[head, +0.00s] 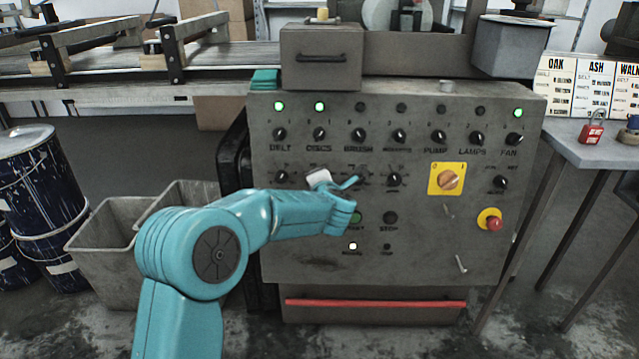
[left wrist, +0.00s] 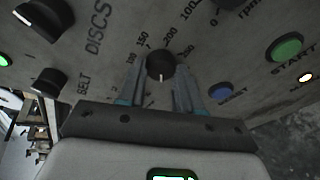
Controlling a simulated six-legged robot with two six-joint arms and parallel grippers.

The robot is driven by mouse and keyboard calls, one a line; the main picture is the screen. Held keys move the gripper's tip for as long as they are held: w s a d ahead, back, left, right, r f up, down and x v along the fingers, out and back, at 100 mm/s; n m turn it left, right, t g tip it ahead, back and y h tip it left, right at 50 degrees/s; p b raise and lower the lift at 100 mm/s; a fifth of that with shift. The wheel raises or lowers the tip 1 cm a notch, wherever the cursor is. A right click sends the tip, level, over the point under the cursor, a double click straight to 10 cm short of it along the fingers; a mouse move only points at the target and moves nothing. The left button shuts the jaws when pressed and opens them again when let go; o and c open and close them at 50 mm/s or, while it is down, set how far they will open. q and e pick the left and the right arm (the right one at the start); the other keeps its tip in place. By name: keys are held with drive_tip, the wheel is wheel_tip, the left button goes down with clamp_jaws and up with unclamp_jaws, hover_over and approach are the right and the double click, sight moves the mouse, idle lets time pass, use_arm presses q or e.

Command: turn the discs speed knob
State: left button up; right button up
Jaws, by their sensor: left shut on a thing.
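The discs speed knob (left wrist: 160,66) is a small dark round knob with a pale pointer line. It sits on the grey control panel in the left wrist view, with a printed scale of numbers around it. My left gripper (left wrist: 160,82) has its two grey fingers on either side of this knob and is shut on it. In the head view my left gripper (head: 325,181) is at the panel below the DISCS label (head: 319,148), and hand and arm hide the knob there. My right gripper is not in view.
The grey control panel (head: 430,250) carries other knobs, including the belt speed knob (head: 281,177) to the left. The green start button (left wrist: 286,47) and blue reset button (left wrist: 221,91) are close to my fingers. A yellow-backed switch (head: 447,179) and red emergency button (head: 493,223) are to the right.

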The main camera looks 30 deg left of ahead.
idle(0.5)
use_arm(q)
drive_tip(key=o, duration=1)
drive_tip(key=shift+o, duration=0.2)
drive_tip(key=p+v, duration=0.3)
drive_tip(key=v, duration=1.3)
drive_tip(key=shift+s+p, duration=0.15)
drive_tip(key=shift+p, duration=0.15)
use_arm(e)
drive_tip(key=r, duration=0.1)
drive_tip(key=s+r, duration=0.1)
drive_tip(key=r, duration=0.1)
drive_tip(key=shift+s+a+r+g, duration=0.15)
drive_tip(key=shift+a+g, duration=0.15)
